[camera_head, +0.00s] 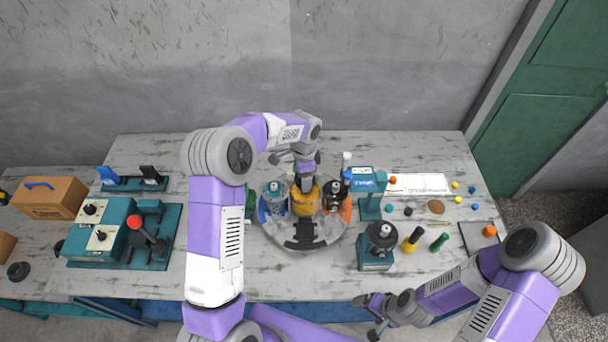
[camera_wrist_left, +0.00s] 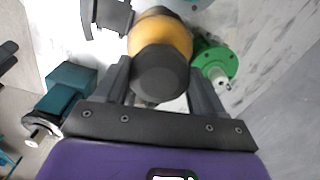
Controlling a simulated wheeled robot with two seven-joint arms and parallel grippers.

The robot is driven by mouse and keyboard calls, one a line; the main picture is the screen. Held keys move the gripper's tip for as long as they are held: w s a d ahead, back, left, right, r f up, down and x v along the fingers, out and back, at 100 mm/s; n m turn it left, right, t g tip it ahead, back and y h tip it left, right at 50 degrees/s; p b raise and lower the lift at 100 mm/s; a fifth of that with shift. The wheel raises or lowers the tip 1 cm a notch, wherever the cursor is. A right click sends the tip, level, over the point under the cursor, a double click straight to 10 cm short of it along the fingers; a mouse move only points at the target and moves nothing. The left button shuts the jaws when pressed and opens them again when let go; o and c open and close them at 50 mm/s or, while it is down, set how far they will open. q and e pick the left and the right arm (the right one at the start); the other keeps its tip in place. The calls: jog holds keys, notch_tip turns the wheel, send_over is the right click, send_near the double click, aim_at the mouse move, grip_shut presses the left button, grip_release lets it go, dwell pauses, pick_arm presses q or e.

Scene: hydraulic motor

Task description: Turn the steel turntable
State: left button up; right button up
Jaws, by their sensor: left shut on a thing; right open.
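The steel turntable (camera_head: 330,238) is a round grey plate at the middle of the table. It carries a yellow-orange part (camera_head: 304,203), a blue-rimmed part (camera_head: 274,197), an orange-rimmed part (camera_head: 337,197) and a black bracket (camera_head: 303,234) at the front. My left gripper (camera_head: 305,183) reaches down over the yellow part. In the left wrist view its fingers (camera_wrist_left: 157,80) lie on either side of the black faceted top of that yellow part (camera_wrist_left: 160,35), shut on it. My right gripper (camera_head: 373,316) is open and empty, in front of the table edge.
A teal press-like stand (camera_head: 368,205) and a black-topped teal unit (camera_head: 376,250) stand right of the turntable. Several small coloured pieces lie farther right. A teal control box (camera_head: 103,232) with a red knob is at left. A green flanged part (camera_wrist_left: 215,62) sits close to my left fingers.

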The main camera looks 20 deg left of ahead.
pick_arm(q)
jog(key=o, duration=1.5)
notch_tip(320, 180, up, 8)
jog(key=shift+f, duration=0.2)
